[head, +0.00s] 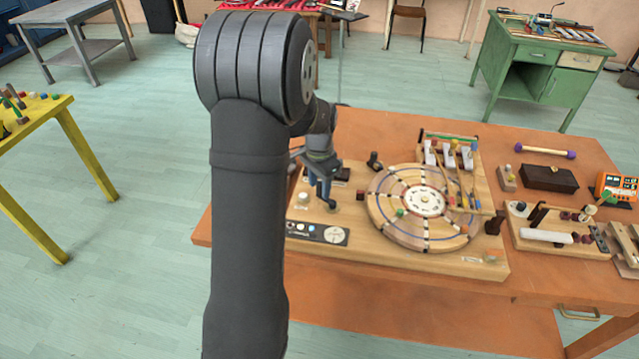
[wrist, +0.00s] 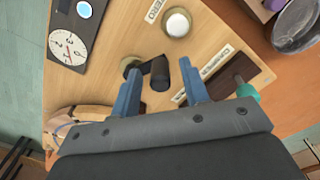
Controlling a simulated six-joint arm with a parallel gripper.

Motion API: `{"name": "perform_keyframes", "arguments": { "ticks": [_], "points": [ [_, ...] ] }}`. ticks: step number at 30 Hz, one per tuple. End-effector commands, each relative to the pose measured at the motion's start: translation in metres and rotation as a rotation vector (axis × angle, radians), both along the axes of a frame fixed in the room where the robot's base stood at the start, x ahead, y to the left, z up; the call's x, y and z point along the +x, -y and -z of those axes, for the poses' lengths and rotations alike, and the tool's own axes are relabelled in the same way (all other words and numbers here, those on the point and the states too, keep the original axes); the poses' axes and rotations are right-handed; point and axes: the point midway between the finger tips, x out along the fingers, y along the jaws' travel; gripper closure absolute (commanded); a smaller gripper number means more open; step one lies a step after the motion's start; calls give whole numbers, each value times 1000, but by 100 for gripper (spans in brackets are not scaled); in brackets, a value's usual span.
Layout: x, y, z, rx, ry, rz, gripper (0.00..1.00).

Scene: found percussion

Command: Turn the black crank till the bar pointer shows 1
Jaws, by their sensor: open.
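The black crank (wrist: 160,72) is on the wooden board, with its dark grip standing up between my fingers in the wrist view. My gripper (wrist: 162,82) is open, one blue finger on each side of the grip; I cannot tell whether either touches it. In the head view my gripper (head: 325,194) is low over the board's left part and hides most of the crank. A white round dial (wrist: 67,46) with thin marks sits on a black panel; it also shows in the head view (head: 334,235). Its reading is too small to tell.
A white round knob (wrist: 177,22) is close to the crank. A large wooden wheel (head: 395,222) with coloured pegs fills the board's middle.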

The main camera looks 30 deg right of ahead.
Motion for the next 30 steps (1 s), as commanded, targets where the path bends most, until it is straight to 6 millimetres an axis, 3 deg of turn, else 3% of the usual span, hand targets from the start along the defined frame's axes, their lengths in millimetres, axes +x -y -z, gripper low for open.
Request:
{"name": "perform_keyframes", "arguments": {
  "ticks": [2, 8, 20, 30],
  "points": [
    [0, 0, 0, 0, 0, 0, 60],
    [0, 0, 0, 0, 0, 0, 100],
    [-1, -3, 0, 2, 0, -59, 100],
    [-6, -13, 0, 3, -1, -309, 100]
  ]
}}
